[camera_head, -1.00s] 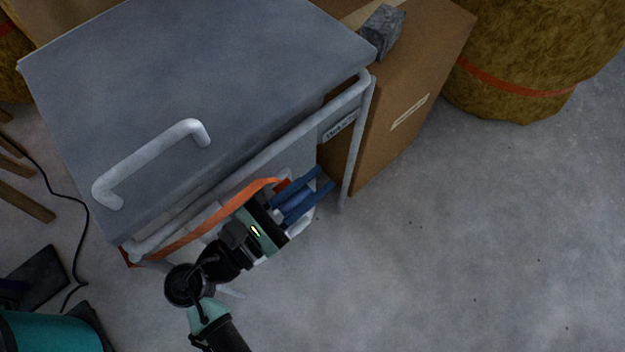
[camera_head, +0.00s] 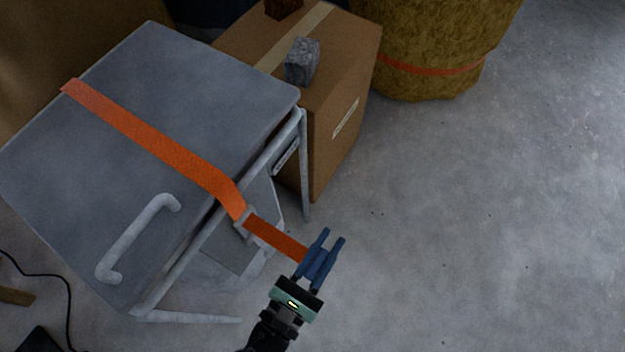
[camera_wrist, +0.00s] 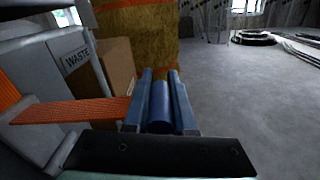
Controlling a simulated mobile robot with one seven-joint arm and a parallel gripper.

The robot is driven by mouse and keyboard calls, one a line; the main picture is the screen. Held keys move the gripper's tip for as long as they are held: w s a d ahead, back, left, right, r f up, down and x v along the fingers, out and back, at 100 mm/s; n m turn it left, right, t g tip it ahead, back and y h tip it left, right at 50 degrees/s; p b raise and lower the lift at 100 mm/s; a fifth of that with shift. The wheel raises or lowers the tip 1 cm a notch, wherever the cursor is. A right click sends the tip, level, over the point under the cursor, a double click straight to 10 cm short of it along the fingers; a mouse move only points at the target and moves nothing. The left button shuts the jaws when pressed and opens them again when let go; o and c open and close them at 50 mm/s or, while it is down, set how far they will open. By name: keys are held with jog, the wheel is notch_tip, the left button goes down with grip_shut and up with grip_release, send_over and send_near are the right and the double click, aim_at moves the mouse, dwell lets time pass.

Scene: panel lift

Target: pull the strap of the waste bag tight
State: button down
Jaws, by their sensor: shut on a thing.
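The orange strap (camera_head: 165,145) lies flat across the grey lid (camera_head: 90,170) and bends down over its front edge. It passes a small buckle (camera_head: 244,222) and runs straight out to my gripper (camera_head: 333,236). My gripper's blue fingers are shut on the strap's end, out in front of the stand. In the wrist view the strap (camera_wrist: 75,112) comes from the left to the fingers (camera_wrist: 160,78). The waste bag (camera_head: 232,257) hangs below the lid in a metal frame, mostly hidden. Its label reads WASTE in the wrist view (camera_wrist: 77,60).
A cardboard box (camera_head: 335,110) stands close behind the stand, with a grey block (camera_head: 301,62) on top. A straw-coloured bale (camera_head: 440,40) with an orange band is behind it. The lid has a handle (camera_head: 135,240).

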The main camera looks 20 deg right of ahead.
jog(key=shift+s+d+f, duration=0.1)
jog(key=shift+s+d, duration=0.1)
jog(key=shift+s, duration=0.1)
jog(key=c, duration=0.8)
grip_release()
jog(key=shift+o, duration=0.2)
jog(key=shift+w, duration=0.1)
jog(key=shift+a, duration=0.1)
jog(key=p+v, duration=0.1)
jog(key=v, duration=1.2)
jog(key=shift+p, duration=0.35)
